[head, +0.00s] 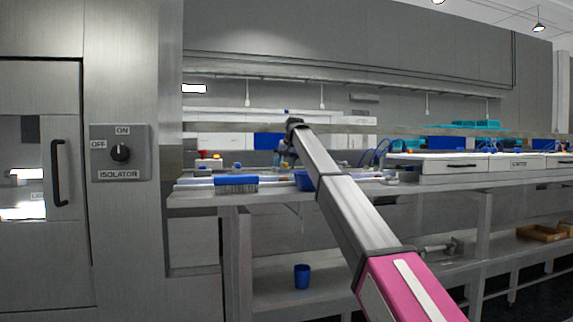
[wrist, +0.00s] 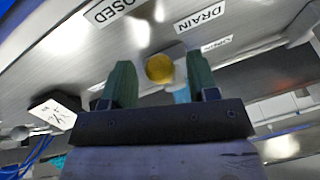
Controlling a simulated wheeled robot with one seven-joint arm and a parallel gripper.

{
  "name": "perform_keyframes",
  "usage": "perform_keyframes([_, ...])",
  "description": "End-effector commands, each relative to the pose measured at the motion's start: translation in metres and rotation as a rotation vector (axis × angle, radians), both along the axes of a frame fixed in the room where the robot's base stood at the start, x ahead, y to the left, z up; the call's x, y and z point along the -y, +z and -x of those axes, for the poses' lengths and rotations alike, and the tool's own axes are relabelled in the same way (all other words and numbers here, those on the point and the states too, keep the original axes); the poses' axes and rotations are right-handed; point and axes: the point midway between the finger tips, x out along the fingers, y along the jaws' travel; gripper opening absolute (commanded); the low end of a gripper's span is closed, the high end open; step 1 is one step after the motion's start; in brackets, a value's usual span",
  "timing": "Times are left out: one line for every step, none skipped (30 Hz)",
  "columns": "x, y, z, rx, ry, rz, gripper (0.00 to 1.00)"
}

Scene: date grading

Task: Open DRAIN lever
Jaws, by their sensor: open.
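In the wrist view a round yellow knob (wrist: 160,68) stands out from a brushed metal panel, close to a DRAIN label (wrist: 200,16). It looks like the end of the drain lever; the rest of the lever is hard to make out. A label ending in "OSED" (wrist: 104,9) is at the upper left, and a smaller label, apparently OPEN (wrist: 204,47), is below DRAIN. My gripper (wrist: 161,78) is open, with its two green fingers on either side of the knob in the picture. I cannot tell whether they touch it. In the head view the lever is not distinguishable.
A steel bench (head: 205,199) runs along the wall, with a blue-backed brush (head: 236,181) at its front edge. A blue cup (head: 302,276) stands on the lower shelf. An ISOLATOR switch (head: 121,153) is on the left cabinet. White drawers (head: 437,167) stand at right.

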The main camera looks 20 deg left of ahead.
Motion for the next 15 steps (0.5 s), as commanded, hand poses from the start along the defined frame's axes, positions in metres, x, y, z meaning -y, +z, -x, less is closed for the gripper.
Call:
perform_keyframes([-0.0001, 0.0001, 0.0001, 0.0, 0.0, 0.0, 0.54])
perform_keyframes([0.0, 0.0001, 0.0, 0.0, 0.0, 0.0, 0.54])
perform_keyframes([0.0001, 0.0002, 0.0001, 0.0, 0.0, 0.0, 0.54])
perform_keyframes([0.0001, 0.0002, 0.0001, 0.0, 0.0, 0.0, 0.51])
perform_keyframes([0.0001, 0.0002, 0.0001, 0.0, 0.0, 0.0, 0.41])
perform_keyframes([0.0001, 0.0002, 0.0001, 0.0, 0.0, 0.0, 0.28])
perform_keyframes([0.0001, 0.0002, 0.0001, 0.0, 0.0, 0.0, 0.18])
perform_keyframes([0.0001, 0.0002, 0.0001, 0.0, 0.0, 0.0, 0.09])
perform_keyframes([0.0001, 0.0001, 0.0001, 0.0, 0.0, 0.0, 0.06])
perform_keyframes([0.0001, 0.0001, 0.0001, 0.0, 0.0, 0.0, 0.06])
perform_keyframes([0.0001, 0.0001, 0.0001, 0.0, 0.0, 0.0, 0.06])
perform_keyframes([0.0002, 0.0001, 0.0001, -0.001, 0.0, 0.0, 0.06])
perform_keyframes([0.0003, 0.0002, 0.0, -0.001, 0.001, 0.001, 0.06])
perform_keyframes([0.0004, 0.0002, 0.0, 0.0, 0.003, 0.0, 0.06])
perform_keyframes([0.0006, 0.0002, -0.0002, -0.001, 0.007, 0.001, 0.06])
